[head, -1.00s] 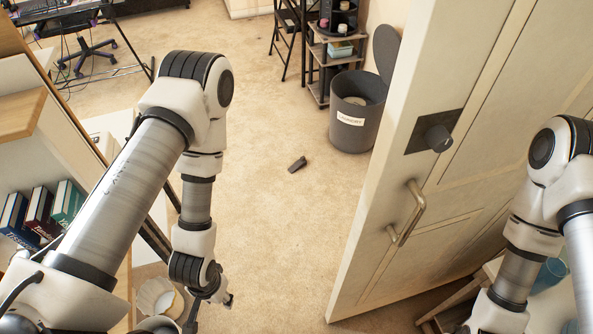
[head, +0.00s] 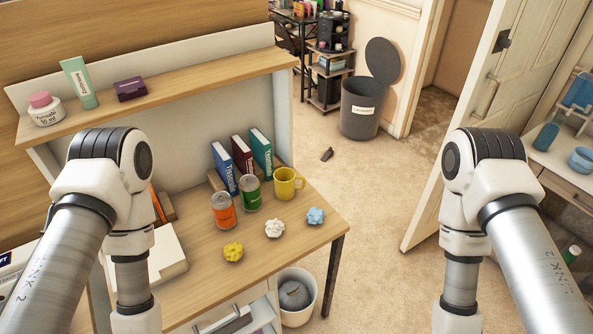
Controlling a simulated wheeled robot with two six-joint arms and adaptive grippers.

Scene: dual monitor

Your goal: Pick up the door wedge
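The door wedge (head: 327,155) is a small dark grey piece lying on the beige carpet, beyond the desk's right end and in front of the grey bin. It is small in the head view, and nothing touches it. Both of my arms show at the left and right of the picture, bent downward. Both grippers are below the frame, out of view. Both visible arm parts are well short of the wedge.
A wooden desk (head: 333,228) with cans, a mug, books and crumpled paper fills the left and centre. An open door (head: 462,135) is at right. A grey lidded bin (head: 360,118) stands behind the wedge. Carpet between desk and door is clear.

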